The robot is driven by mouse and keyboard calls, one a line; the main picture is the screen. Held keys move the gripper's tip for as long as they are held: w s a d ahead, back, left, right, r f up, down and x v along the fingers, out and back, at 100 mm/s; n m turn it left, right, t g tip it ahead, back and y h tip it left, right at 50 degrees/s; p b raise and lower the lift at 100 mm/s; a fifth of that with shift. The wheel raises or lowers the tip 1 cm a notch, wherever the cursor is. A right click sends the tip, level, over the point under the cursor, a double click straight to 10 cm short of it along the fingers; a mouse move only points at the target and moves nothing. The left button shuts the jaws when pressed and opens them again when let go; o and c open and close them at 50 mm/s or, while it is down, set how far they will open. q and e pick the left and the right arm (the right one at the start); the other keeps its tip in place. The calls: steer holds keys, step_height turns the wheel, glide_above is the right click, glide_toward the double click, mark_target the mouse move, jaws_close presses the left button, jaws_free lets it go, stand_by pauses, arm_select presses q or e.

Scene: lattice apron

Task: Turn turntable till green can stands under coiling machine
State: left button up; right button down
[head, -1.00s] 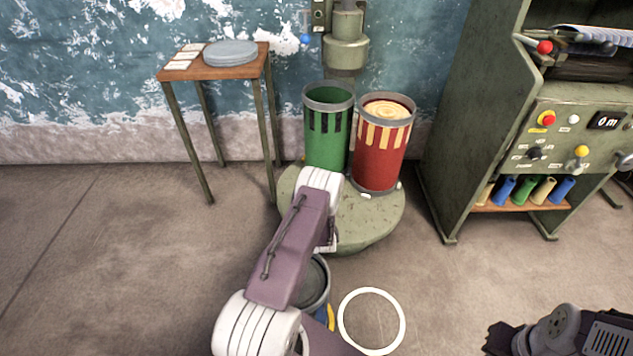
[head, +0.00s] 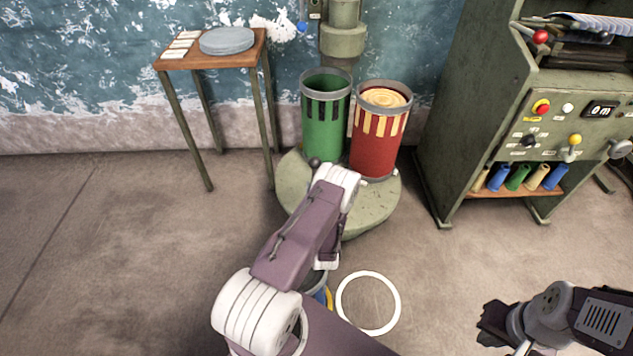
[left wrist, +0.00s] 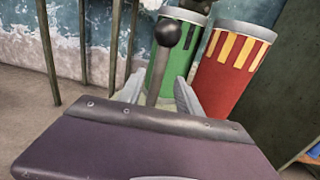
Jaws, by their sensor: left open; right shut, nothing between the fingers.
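The round grey-green turntable (head: 370,207) carries a green can (head: 322,125) at left and a red can (head: 377,145) at right, filled with cream coil. The coiling machine's grey-green head (head: 343,40) hangs behind and above them, in line with the gap between the cans; neither is clearly under it. A dark ball-topped handle (head: 314,162) stands at the turntable's front left. In the left wrist view the handle's ball (left wrist: 168,33) and post appear between the open fingers of my left gripper (left wrist: 159,82); contact cannot be told. My right gripper (head: 490,325) is shut and empty at lower right.
A small wooden table (head: 200,62) with a grey disc stands at left. A green machine cabinet (head: 480,110) with knobs and coloured rolls stands at right. A white ring (head: 368,303) lies on the floor, beside a bin partly hidden by my left arm.

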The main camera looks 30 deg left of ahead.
arm_select(q)
steer(key=c, duration=0.3)
steer(key=shift+a+f+n, duration=0.1)
steer(key=shift+n, duration=0.4)
steer(key=c, duration=0.6)
steer(key=s+a+n+g+y, duration=0.1)
steer(key=n, duration=0.1)
steer(key=s+a+n+g+y, duration=0.1)
steer(key=a+n, duration=0.1)
steer(key=n, duration=0.1)
steer(key=s+a+n+g+y, duration=0.1)
steer(key=n, duration=0.1)
steer(key=shift+a+r+n+g+y, duration=0.3)
steer(key=shift+n, duration=0.1)
steer(key=w+d+n+g+y+b, duration=0.1)
steer(key=w+d+n+g+b, duration=0.1)
steer(key=d+n+b, duration=0.6)
steer(key=w+d+n+g+b, duration=0.1)
steer(key=w+d+n+b, duration=0.2)
steer(key=d+n+b, duration=0.6)
steer(key=w+a+m+b, duration=0.2)
steer(key=a+b, duration=0.2)
steer(key=a, duration=0.7)
steer(key=shift+a+f, duration=0.25)
steer(key=shift+a, duration=0.05)
